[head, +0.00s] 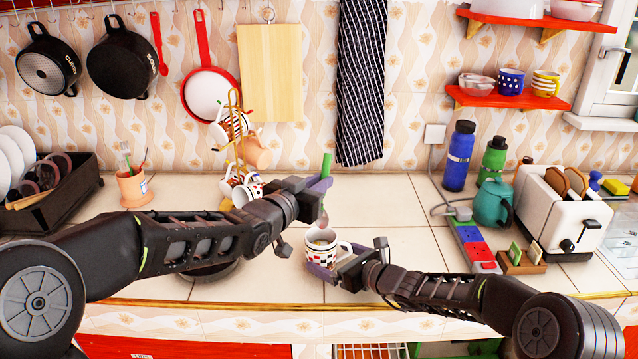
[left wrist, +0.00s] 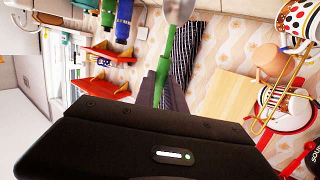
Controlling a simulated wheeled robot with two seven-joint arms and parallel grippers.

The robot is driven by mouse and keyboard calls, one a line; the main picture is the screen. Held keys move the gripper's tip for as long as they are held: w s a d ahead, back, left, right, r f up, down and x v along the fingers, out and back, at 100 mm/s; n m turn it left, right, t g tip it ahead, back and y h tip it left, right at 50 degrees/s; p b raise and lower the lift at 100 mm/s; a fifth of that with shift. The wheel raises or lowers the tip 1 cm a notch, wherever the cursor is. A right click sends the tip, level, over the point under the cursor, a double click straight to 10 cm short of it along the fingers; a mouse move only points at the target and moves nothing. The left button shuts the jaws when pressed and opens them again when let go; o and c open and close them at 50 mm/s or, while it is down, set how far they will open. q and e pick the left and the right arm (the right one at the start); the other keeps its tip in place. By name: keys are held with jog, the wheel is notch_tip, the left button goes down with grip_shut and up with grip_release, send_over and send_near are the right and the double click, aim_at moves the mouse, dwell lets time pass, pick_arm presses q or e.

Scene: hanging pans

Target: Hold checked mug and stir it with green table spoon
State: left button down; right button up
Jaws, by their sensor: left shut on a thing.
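The checked mug (head: 322,250), white with a red and black pattern, stands upright on the tiled counter in the head view, its handle to the right. My right gripper (head: 325,270) is low at the mug's front and handle side. Whether its fingers are closed on the mug is unclear. My left gripper (head: 321,185) is shut on the green table spoon, whose green handle (head: 326,164) sticks up above the fingers. The spoon's bowl (head: 322,219) points down above the mug's opening. In the left wrist view, the green handle (left wrist: 162,78) and metal bowl (left wrist: 179,9) show.
A mug tree (head: 232,150) with several mugs stands behind my left arm, near a utensil pot (head: 134,187). A toaster (head: 560,215), teal teapot (head: 492,205), power strip (head: 472,245) and bottles (head: 459,156) stand to the right. Pans hang on the back wall.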

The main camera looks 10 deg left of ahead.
jog(key=shift+c, duration=0.3)
jog(key=c, duration=1.4)
jog(key=o, duration=1.5)
jog(key=shift+c, duration=0.2)
jog(key=v, duration=1.2)
